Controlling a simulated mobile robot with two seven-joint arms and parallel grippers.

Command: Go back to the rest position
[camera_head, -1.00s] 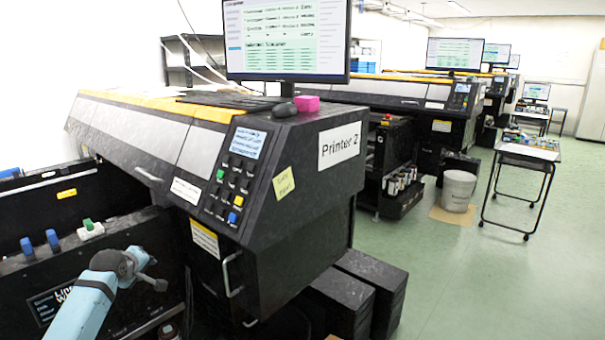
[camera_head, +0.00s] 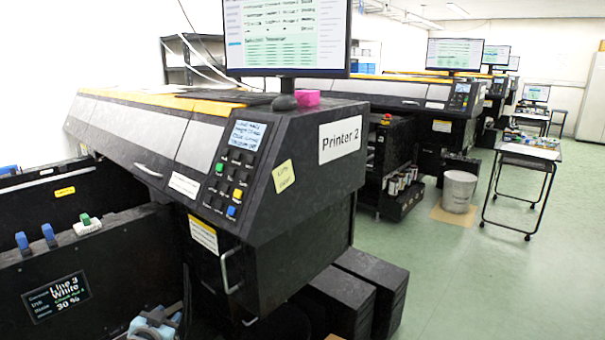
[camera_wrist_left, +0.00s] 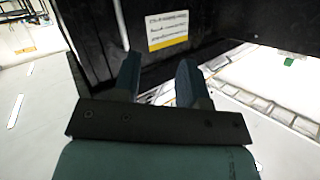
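My left gripper (camera_head: 155,322) is at the bottom edge of the head view, low in front of the black ink unit and mostly cut off by the frame. In the left wrist view its two dark fingers (camera_wrist_left: 158,60) stand apart with nothing between them. Beyond them is a black panel with a white and yellow label (camera_wrist_left: 167,30). My right gripper is in neither view.
Printer 2 (camera_head: 300,190) fills the middle, with black boxes (camera_head: 365,300) beneath its right side. The ink unit's display (camera_head: 56,297) reads Line 3 White. A white bucket (camera_head: 459,190) and a wheeled table (camera_head: 527,152) stand right. The floor (camera_head: 500,290) at front right is clear.

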